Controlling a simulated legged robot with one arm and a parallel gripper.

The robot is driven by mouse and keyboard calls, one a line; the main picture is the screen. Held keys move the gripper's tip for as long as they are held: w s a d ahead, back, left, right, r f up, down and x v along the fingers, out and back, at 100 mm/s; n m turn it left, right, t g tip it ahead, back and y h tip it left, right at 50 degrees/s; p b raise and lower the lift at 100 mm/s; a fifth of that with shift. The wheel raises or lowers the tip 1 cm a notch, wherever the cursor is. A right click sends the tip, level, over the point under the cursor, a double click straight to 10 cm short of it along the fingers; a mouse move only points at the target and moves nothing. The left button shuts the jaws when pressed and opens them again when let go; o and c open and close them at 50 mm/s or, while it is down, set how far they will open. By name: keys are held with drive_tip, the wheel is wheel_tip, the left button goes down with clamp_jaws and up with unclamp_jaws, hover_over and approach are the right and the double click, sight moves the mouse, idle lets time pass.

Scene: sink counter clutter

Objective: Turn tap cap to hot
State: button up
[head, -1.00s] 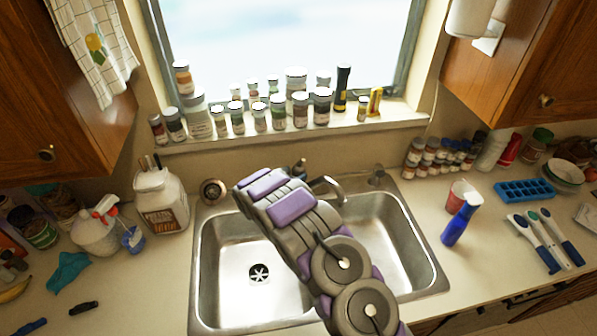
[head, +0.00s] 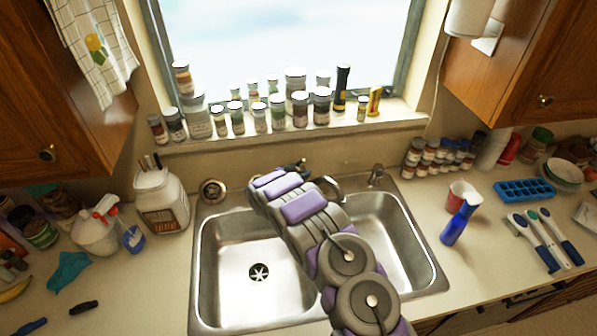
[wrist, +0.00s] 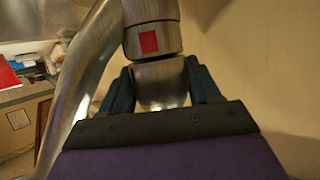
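The metal tap cap (wrist: 152,28) shows in the wrist view as a rounded chrome piece with a red square mark (wrist: 149,42) on the side facing me. A shiny metal dome lies just below it. The curved tap spout (wrist: 82,75) rises on the left. My gripper (wrist: 160,72) has its two dark fingers apart, one on each side of the dome below the cap. I cannot tell whether they touch the metal. In the head view my gripper (head: 272,180) reaches over the sink to the tap, and mostly hides it; part of the spout (head: 336,187) shows beside it.
The double sink (head: 225,285) lies below my arm. Jars (head: 260,117) line the windowsill close behind the tap. A small metal fitting (head: 376,175) stands right of the tap. A blue spray bottle (head: 458,222) and a white jug (head: 160,200) stand on the counter beside the sink.

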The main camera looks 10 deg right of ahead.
drive_tip(key=shift+a, duration=0.1)
drive_tip(key=shift+c, duration=1)
